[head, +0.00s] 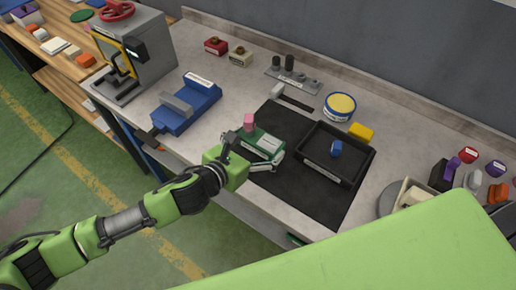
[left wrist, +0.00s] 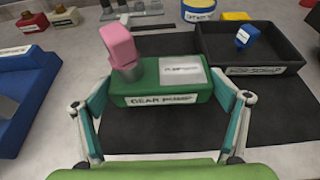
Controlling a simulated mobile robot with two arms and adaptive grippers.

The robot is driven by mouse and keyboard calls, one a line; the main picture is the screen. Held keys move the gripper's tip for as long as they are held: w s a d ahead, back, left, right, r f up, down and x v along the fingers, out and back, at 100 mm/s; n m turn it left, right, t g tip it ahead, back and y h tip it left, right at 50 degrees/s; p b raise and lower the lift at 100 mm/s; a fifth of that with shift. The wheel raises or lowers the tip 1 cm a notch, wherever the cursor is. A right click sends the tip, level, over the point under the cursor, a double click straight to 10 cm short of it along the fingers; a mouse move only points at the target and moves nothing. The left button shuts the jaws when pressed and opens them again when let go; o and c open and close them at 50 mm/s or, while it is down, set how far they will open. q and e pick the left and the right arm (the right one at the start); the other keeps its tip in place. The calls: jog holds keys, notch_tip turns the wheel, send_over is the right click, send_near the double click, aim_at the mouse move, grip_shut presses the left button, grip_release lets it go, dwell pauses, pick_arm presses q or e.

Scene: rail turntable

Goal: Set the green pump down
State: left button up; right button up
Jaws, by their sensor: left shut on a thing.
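The green pump (head: 262,142) is a box with a pink knob on a grey stem, a white plate on top and a "GEAR PUMP" label. It also shows in the left wrist view (left wrist: 160,101). My left gripper (head: 261,154) is shut on it, with one finger on each short side. The pump is level, at the left part of the black mat (head: 295,190). I cannot tell whether its underside touches the mat. My right gripper is not in view.
A black tray (head: 324,176) with a blue part (head: 337,148) stands right of the pump. A blue vise (head: 186,107) is to the left. A yellow-topped tin (head: 340,105) and a yellow block (head: 361,132) are behind the tray. The mat's front is bare.

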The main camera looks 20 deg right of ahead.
aim_at(254, 153)
pick_arm(q)
jog(key=shift+w+d+f, duration=0.25)
jog(key=shift+f, duration=0.05)
notch_tip(254, 153, down, 3)
jog(key=shift+r+p, duration=0.15)
jog(key=shift+p, duration=0.2)
jog(key=shift+f, duration=0.2)
jog(key=shift+f, duration=0.15)
jog(key=o, duration=1.9)
jog(key=shift+f, duration=0.1)
jog(key=shift+a, duration=0.1)
